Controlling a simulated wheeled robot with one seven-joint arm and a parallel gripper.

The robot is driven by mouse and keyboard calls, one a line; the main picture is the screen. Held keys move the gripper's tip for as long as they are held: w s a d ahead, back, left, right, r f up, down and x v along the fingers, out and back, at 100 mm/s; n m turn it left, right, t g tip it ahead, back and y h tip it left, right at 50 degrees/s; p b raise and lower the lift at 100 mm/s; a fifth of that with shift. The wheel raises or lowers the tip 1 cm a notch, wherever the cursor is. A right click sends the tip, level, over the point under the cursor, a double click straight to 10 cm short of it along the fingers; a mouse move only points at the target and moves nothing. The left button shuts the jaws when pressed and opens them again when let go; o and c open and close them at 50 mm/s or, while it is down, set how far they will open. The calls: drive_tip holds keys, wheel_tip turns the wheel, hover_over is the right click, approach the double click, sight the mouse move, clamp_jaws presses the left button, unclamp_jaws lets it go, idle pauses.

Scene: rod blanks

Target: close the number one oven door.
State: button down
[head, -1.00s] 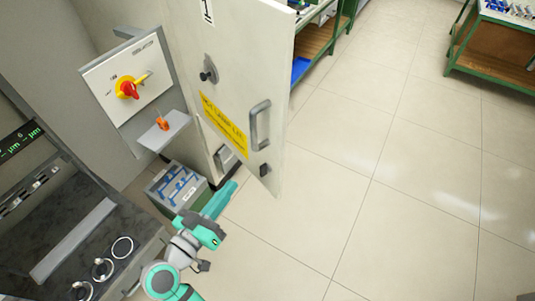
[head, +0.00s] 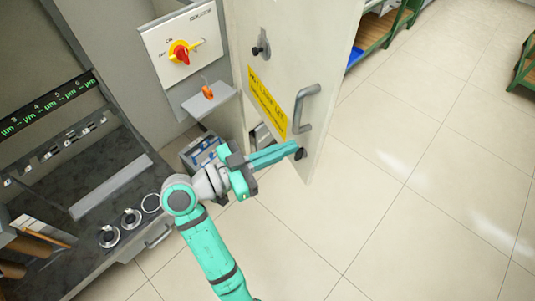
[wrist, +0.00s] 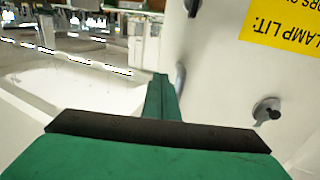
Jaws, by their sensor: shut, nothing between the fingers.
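The oven door (head: 330,60) is a tall off-white panel standing out from the grey cabinet, open. Its face carries a grey bar handle (head: 307,108), a yellow label (head: 267,102) and a dark knob (head: 262,48). My gripper (head: 298,149) is shut and empty, with its teal fingers across the lower part of the door face, beside a small black fitting. I cannot tell whether the tips touch the door. In the wrist view the fingers (wrist: 162,97) point along the door (wrist: 230,70), with the yellow label (wrist: 285,22) upside down at right.
A red and yellow isolator switch (head: 181,52) is on the cabinet left of the door, above a small shelf (head: 208,97) with an orange item. A grey box (head: 190,153) with blue contents is below. Open tiled floor (head: 400,170) lies to the right.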

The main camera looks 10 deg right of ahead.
sight(319, 135)
drive_tip(key=shift+x, duration=3.15)
